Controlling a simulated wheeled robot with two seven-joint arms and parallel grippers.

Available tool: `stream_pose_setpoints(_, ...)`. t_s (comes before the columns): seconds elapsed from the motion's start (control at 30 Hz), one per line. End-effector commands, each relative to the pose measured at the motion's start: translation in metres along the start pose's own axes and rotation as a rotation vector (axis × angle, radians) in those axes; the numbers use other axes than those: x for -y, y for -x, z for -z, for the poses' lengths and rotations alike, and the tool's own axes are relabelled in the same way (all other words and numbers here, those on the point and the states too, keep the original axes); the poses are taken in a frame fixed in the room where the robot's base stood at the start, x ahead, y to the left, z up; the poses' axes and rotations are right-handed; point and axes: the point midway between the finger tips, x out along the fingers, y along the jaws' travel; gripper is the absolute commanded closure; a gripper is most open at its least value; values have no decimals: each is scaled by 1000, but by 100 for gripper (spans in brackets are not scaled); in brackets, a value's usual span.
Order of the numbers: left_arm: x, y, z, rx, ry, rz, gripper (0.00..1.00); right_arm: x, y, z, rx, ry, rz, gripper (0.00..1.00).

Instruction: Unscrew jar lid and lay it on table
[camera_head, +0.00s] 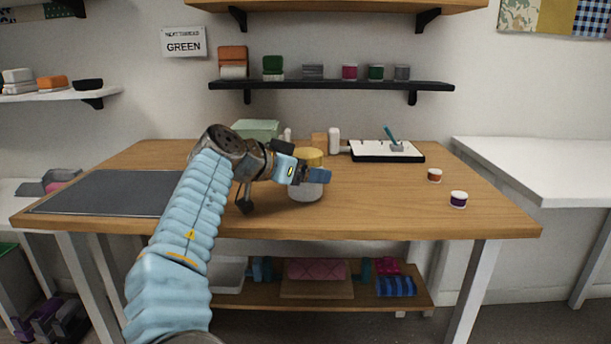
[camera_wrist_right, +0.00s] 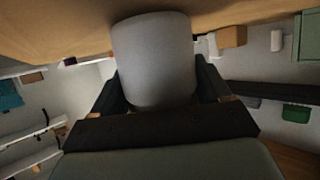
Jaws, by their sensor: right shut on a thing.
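A jar with a yellow lid (camera_head: 310,156) and a pale grey body (camera_head: 304,191) stands upright on the wooden table (camera_head: 430,215), near its middle. The lid sits on top of the jar; I cannot tell how tightly. My right gripper (camera_head: 311,174) reaches the jar from the left and is shut on its body, just below the lid. In the right wrist view, the grey jar (camera_wrist_right: 152,60) is between the dark fingers of the gripper (camera_wrist_right: 160,90), and the lid is hidden. My left gripper is in neither view.
A dark mat (camera_head: 110,192) lies at the left. A green box (camera_head: 257,128), wooden block (camera_head: 319,140), white bottle (camera_head: 334,140) and open planner (camera_head: 385,151) stand behind. Two small spools (camera_head: 458,199) (camera_head: 434,175) sit at the right. The front right table area is clear.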

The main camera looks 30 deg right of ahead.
Motion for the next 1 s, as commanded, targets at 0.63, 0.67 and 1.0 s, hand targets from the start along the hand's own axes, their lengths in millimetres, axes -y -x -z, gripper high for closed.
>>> stream_pose_setpoints(0.63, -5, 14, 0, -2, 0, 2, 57, -74, 114, 73, -2, -1, 2, 61)
stream_pose_setpoints(0.67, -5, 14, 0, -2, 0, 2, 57, -78, 118, 74, -1, -1, 1, 61)
stream_pose_setpoints(1.0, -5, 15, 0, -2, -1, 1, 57, -98, 141, 78, 0, -2, -2, 61)
